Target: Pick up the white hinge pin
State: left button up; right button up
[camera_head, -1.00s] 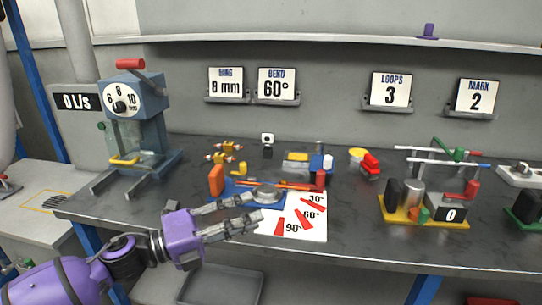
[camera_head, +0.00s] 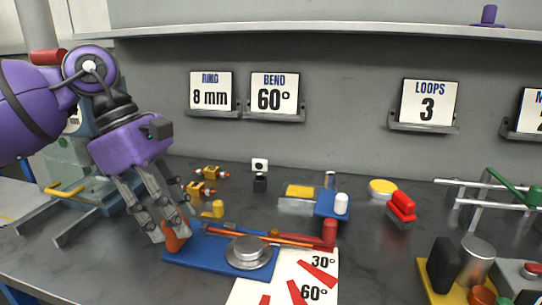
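A small white cylinder (camera_head: 341,203), which looks like the white hinge pin, stands upright on a blue block (camera_head: 331,207) right of the table's middle. My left gripper (camera_head: 172,230) comes in from the left and points down. Its fingers are apart, with a gap between the tips. They overlap an orange block (camera_head: 178,240) at the left end of the blue bending base (camera_head: 200,250); whether they touch it is unclear. The gripper is well left of the white cylinder. My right gripper is not in view.
An orange rod and round metal hub (camera_head: 249,251) lie on the blue base, with a red post (camera_head: 330,232) at its right. A red-topped block (camera_head: 402,206) and yellow disc (camera_head: 383,187) stand right of the white cylinder. An angle sheet (camera_head: 318,290) lies in front.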

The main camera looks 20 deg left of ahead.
aim_at(259, 165)
jog(key=i, duration=1.2)
